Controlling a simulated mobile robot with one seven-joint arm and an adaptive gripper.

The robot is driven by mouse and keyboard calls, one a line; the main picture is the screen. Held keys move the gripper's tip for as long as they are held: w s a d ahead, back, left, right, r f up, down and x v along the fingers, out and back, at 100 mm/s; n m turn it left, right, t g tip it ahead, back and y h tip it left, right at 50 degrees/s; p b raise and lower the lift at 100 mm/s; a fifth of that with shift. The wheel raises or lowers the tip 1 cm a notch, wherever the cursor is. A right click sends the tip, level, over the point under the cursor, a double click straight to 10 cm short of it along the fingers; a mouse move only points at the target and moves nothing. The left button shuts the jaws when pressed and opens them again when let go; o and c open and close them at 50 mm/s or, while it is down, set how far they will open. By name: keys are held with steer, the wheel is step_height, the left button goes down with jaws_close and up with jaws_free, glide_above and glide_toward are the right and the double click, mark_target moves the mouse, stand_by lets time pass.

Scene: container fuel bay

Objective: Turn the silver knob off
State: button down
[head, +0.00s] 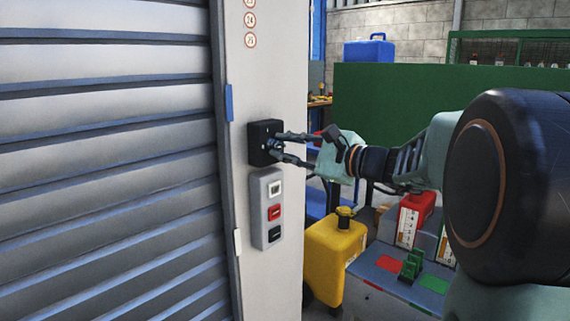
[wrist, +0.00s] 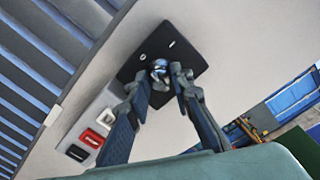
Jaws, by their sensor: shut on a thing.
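The silver knob (wrist: 160,72) sits on a black square plate (wrist: 186,50) on the pale wall post. In the wrist view my gripper (wrist: 161,80) has its two fingers on either side of the knob, shut on it. In the head view the black plate (head: 259,143) shows on the post, and my gripper (head: 277,147) reaches it from the right. There the knob is mostly hidden by the fingertips. I cannot tell the knob's exact turn position.
A grey switch box (head: 267,212) with white, red and black buttons sits just below the plate. A slatted shutter (head: 110,160) fills the left. A yellow container (head: 335,255), a grey table with red and green patches (head: 390,264), and a red can (head: 415,215) stand below my arm.

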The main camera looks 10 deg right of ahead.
steer(key=shift+n+b, duration=0.6)
steer(key=shift+b, duration=0.1)
steer(key=c, duration=1.7)
jaws_free()
steer(key=shift+s, duration=0.1)
steer(key=v, duration=1.2)
